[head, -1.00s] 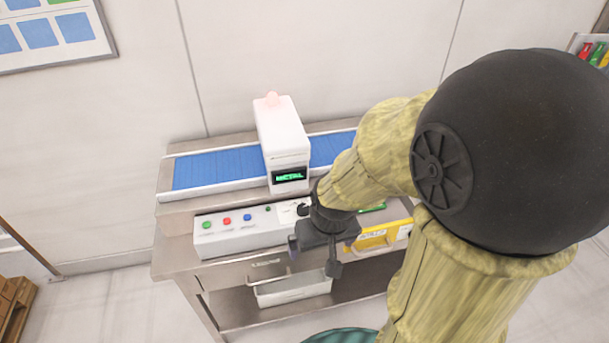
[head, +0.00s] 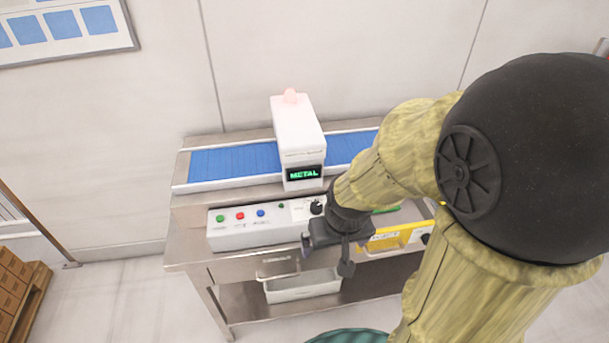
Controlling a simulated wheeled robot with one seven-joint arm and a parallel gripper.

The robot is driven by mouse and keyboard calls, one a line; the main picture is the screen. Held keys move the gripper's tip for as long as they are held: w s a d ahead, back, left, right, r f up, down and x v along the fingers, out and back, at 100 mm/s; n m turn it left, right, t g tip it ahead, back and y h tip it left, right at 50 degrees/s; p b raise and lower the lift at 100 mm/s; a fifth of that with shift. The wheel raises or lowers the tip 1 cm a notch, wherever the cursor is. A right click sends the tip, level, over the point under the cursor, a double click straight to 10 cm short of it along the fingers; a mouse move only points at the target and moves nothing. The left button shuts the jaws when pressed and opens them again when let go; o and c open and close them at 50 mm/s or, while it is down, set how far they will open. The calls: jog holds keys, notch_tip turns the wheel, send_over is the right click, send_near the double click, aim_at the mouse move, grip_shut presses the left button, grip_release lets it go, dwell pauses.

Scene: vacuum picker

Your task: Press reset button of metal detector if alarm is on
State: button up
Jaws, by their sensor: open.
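The metal detector (head: 298,130) is a white box standing over a blue conveyor belt. Its dark display (head: 304,174) reads "METAL" in green letters. In front is a white control panel (head: 235,236) with a green button (head: 220,218), a red button (head: 240,216) and a blue button (head: 261,213) in a row, and a black knob (head: 316,207) to the right. The labels under the buttons are too small to read. My gripper (head: 326,258) is open and empty, in front of the panel's right end, right of the buttons.
The blue conveyor (head: 235,161) runs along the back of a steel table (head: 187,232). A yellow case (head: 392,238) is right of the panel, partly hidden by my arm. A grey tray (head: 303,288) sits below. Brown boxes (head: 18,285) stand at lower left.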

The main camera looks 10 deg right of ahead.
grip_shut()
dwell(0.3)
dwell(1.3)
